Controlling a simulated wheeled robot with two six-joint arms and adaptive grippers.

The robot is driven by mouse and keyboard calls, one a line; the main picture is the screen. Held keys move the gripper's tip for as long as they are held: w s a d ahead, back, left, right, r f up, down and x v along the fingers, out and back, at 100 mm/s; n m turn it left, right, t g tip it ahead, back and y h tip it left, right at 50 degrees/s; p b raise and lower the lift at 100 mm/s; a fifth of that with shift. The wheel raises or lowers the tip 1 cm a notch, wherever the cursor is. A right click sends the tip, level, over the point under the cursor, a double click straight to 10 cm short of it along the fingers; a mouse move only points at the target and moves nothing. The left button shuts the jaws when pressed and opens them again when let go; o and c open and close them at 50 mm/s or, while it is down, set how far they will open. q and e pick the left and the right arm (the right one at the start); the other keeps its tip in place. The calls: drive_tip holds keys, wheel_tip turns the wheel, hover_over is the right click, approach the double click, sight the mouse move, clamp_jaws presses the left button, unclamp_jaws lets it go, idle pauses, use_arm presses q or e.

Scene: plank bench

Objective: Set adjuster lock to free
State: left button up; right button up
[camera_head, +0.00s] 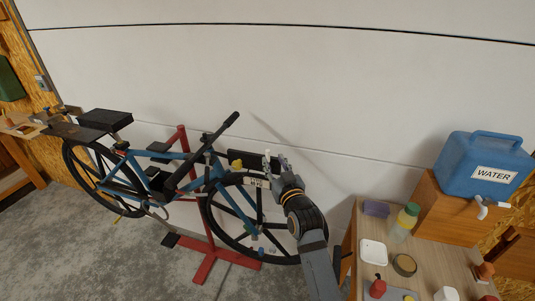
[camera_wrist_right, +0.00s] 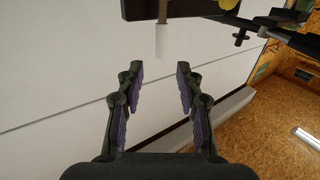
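The blue bicycle (camera_head: 207,178) is held on a red stand (camera_head: 183,140) in the head view. A dark panel (camera_head: 246,158) sits near the front of the bicycle. A short pale lever (camera_head: 266,157), which may be the adjuster lock, is at its right end. In the right wrist view the lever (camera_wrist_right: 162,40) hangs below the dark panel (camera_wrist_right: 170,8), just beyond the fingertips. My right gripper (camera_head: 276,166) is beside the panel; its fingers (camera_wrist_right: 158,74) are apart with nothing between them. The lock's setting cannot be read. My left gripper is not in view.
A yellow knob (camera_head: 236,164) and a pale label (camera_head: 256,183) are close to my right gripper. The white wall (camera_head: 330,90) is close behind the bicycle.

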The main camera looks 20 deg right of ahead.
sight(268, 153)
drive_tip(key=w, duration=0.1)
drive_tip(key=w+b, duration=0.1)
drive_tip(key=w, duration=0.2)
drive_tip(key=shift+w+a+f, duration=0.15)
drive_tip(key=shift+w+f, duration=0.25)
drive_tip(key=shift+w+b, duration=0.5)
drive_tip(key=shift+w, duration=0.55)
drive_tip(key=shift+r, duration=0.25)
drive_tip(key=shift+c, duration=1.3)
drive_tip(key=shift+w, duration=0.1)
clamp_jaws()
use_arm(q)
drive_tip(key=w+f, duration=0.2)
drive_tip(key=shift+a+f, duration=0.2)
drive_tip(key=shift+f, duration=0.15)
